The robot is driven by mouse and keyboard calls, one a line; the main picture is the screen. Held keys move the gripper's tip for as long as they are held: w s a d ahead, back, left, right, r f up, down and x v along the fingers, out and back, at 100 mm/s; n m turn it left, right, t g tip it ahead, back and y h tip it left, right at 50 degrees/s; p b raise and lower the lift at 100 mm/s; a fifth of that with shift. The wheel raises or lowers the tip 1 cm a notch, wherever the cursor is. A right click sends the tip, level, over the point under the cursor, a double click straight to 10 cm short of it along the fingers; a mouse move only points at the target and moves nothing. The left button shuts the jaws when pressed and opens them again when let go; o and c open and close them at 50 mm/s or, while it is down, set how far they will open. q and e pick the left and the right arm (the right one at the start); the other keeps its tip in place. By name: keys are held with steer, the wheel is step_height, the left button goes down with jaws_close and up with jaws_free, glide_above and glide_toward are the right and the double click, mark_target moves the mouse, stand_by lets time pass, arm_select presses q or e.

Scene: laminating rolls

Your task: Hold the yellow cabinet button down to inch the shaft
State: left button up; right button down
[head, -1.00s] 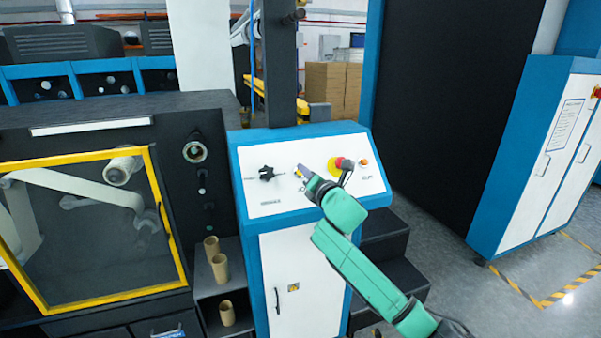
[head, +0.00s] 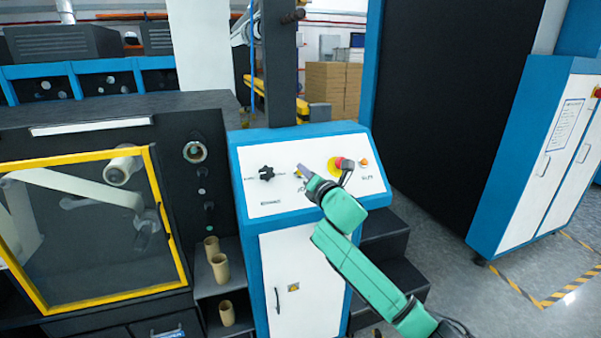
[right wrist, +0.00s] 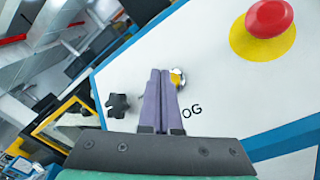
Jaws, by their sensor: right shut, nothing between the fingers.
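The cabinet (head: 262,154) has a sloped white panel with a blue edge. On it the small yellow button (head: 297,174) shows just left of my right gripper's tips, partly hidden. In the right wrist view the yellow button (right wrist: 176,78) sits in a silver ring at the fingertips, partly covered by them. My right gripper (head: 304,171) is shut and empty, its purple fingers (right wrist: 160,75) together. The tips are at the button; I cannot tell whether it is pressed in. My left gripper is not in view.
A black star knob (head: 266,173) is left of the button, and a red emergency stop (head: 338,162) on yellow is right of it. A small orange button (head: 364,162) is farther right. Cardboard tubes (head: 219,266) stand on shelves left of the cabinet.

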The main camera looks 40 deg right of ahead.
steer(key=shift+w+f, duration=0.1)
steer(key=shift+w+d+f, duration=0.1)
steer(key=shift+w+f, duration=0.1)
steer(key=shift+w+d+f+b, duration=0.1)
steer(key=shift+w+f+b, duration=0.15)
steer(key=shift+f+b, duration=0.05)
stand_by(1.4)
stand_by(4.3)
steer(key=shift+s+r+p, duration=0.35)
steer(key=shift+r+p, duration=0.2)
steer(key=shift+p, duration=0.05)
steer(key=shift+s+a, duration=0.2)
